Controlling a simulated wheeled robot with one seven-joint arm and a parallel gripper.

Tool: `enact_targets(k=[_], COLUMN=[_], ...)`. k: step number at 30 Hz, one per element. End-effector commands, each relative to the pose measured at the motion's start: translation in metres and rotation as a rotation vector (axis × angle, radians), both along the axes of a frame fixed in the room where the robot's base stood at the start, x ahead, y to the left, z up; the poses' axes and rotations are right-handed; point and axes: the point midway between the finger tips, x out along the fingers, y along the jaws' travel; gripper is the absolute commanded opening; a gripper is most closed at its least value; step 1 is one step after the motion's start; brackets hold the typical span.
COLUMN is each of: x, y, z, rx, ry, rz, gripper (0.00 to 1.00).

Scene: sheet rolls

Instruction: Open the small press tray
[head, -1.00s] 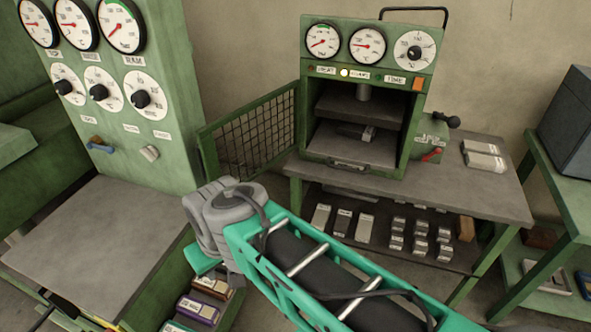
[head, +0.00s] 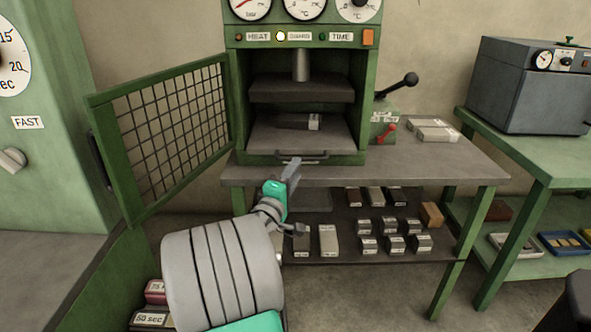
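The small press (head: 362,105) is a green cabinet on a bench, with its front open. Its tray (head: 275,135) is a grey plate inside the lower part, under the upper platen (head: 300,90). The tray's handle (head: 310,157) runs along the front edge, at the front of the cabinet. My gripper (head: 291,175) is just below and left of the handle, with a grey finger pointing up towards it. I cannot tell whether it touches the handle. My wrist hides part of the gripper.
The mesh guard door (head: 170,125) is swung open at the left. A grey box machine (head: 525,85) stands right.

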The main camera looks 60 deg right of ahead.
Motion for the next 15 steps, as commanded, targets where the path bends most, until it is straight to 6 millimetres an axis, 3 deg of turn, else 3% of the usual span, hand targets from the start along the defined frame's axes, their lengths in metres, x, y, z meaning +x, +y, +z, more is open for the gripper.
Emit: enact_targets(k=[7,15], x=[0.003,0.005], y=[-0.046,-0.06], z=[0.009,0.012], rx=[0.001,0.002], ry=[-0.004,-0.005], rz=[0.0,0.002], gripper=[0.34,0.34])
